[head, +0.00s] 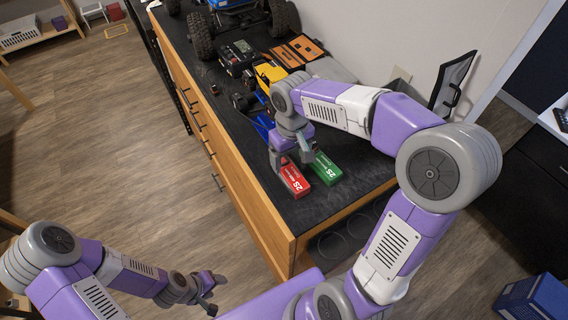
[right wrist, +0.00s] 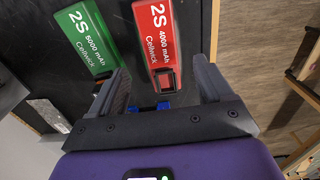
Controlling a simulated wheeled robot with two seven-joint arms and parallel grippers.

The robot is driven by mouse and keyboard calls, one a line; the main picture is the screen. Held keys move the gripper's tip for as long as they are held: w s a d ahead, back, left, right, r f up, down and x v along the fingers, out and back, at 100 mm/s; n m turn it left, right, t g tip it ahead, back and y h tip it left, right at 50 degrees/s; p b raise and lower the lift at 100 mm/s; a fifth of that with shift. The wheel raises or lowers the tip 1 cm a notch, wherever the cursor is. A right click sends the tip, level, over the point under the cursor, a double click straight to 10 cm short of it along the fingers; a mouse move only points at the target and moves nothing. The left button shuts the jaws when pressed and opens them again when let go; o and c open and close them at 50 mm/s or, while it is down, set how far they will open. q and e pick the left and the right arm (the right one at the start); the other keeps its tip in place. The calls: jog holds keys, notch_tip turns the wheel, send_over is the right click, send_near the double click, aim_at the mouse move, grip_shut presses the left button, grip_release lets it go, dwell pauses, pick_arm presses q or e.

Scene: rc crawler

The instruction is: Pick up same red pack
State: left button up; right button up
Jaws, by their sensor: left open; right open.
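The red pack (head: 295,180), marked 2S, lies flat on the dark bench top near its front corner. In the right wrist view the red pack (right wrist: 155,35) reads 4000 mAh, and its near end shows between my open fingers. My right gripper (head: 292,160) is open and empty, close above that end; I cannot tell whether it touches. A green pack (head: 326,170) lies beside the red one; it also shows in the right wrist view (right wrist: 88,35), reading 5000 mAh. My left gripper (head: 205,290) is open and empty, away from the bench over the floor.
A yellow part (head: 268,74), a black charger-like box (head: 237,56) and an orange-black case (head: 297,50) lie further back on the bench. A blue crawler (head: 235,10) stands at the far end. The bench edge runs close beside the red pack.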

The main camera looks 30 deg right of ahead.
aim_at(289, 171)
notch_tip(289, 171, down, 6)
jog(key=shift+a+f+b, duration=0.1)
jog(key=shift+f+b, duration=0.1)
jog(key=shift+b, duration=0.1)
jog(key=shift+w, duration=0.1)
jog(key=shift+c, duration=0.5)
